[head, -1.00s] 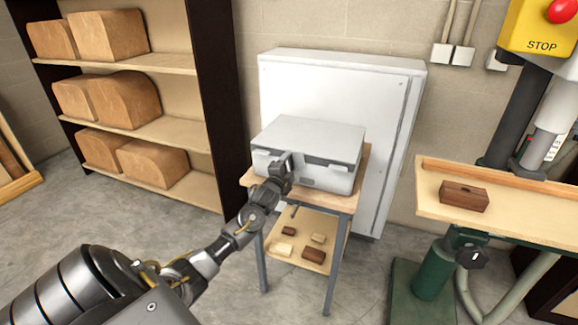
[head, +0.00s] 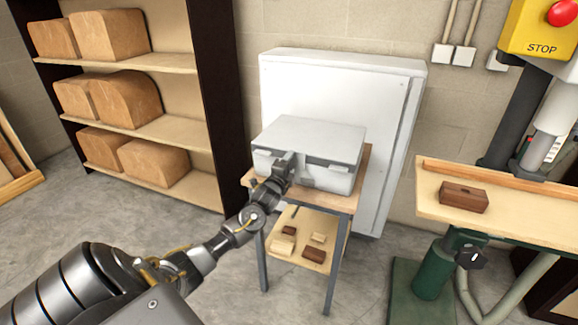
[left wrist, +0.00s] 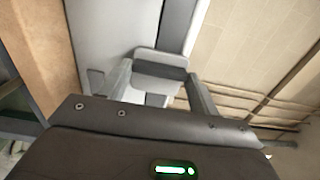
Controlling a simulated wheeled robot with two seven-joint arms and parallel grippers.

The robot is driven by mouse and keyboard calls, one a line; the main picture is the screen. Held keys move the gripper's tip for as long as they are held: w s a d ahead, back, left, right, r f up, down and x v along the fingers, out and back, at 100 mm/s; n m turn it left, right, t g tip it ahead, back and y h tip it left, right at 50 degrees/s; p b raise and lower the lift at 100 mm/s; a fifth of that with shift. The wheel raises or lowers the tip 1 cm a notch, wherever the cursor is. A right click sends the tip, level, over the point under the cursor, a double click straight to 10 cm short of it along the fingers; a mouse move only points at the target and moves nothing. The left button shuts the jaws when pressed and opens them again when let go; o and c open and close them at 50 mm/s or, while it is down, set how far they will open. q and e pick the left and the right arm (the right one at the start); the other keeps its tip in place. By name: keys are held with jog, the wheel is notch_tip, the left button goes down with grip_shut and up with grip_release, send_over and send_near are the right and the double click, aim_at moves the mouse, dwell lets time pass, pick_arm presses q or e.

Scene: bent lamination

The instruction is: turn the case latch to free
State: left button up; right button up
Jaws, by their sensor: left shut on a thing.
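The grey case (head: 310,140) sits closed on top of a small wooden-topped stand. My left gripper (head: 287,163) is at the front face of the case, on its left half, and covers part of that face. In the left wrist view the two fingers (left wrist: 160,88) stand on either side of a light grey latch piece (left wrist: 158,62) on the case, and the gripper is shut on it. The exact turn of the latch is hard to read. My right gripper is not in view.
The stand (head: 345,195) has a lower shelf with several small wood blocks (head: 313,254). A white cabinet (head: 340,80) stands close behind. A wooden shelf unit (head: 225,110) is at left, a workbench (head: 500,215) at right. Floor in front is open.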

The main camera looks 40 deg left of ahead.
pick_arm(q)
jog(key=o, duration=1)
jog(key=b+v, duration=0.1)
jog(key=v, duration=0.9)
jog(key=shift+s+d+b, duration=0.15)
jog(key=shift+s+b, duration=0.25)
